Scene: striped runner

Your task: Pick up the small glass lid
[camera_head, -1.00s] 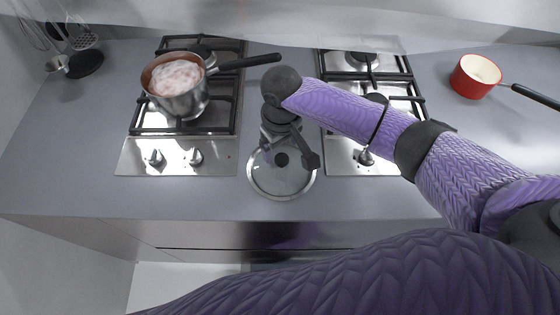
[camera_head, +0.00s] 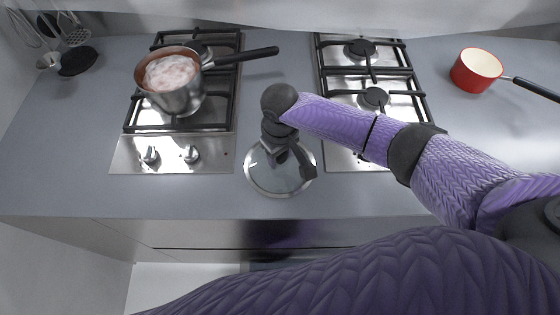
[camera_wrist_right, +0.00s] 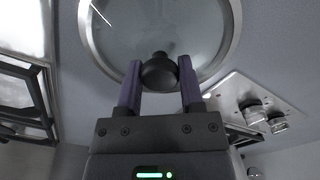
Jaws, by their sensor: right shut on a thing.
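The small glass lid (camera_head: 268,180) is round and clear with a metal rim and a dark knob. It lies between the two hobs on the grey counter; I cannot tell whether it is lifted. My right gripper (camera_head: 285,158) is over the lid and hides its knob in the head view. In the right wrist view, the fingers (camera_wrist_right: 160,80) are shut on the dark knob, with the glass lid (camera_wrist_right: 150,28) beyond it. My left gripper is not in view.
A pot (camera_head: 180,98) with a long dark handle and pale, pinkish contents stands on the left hob (camera_head: 125,155). A red saucepan (camera_head: 470,78) stands at the right. The right hob (camera_head: 345,150) is empty. Utensils (camera_head: 75,60) are at the far left.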

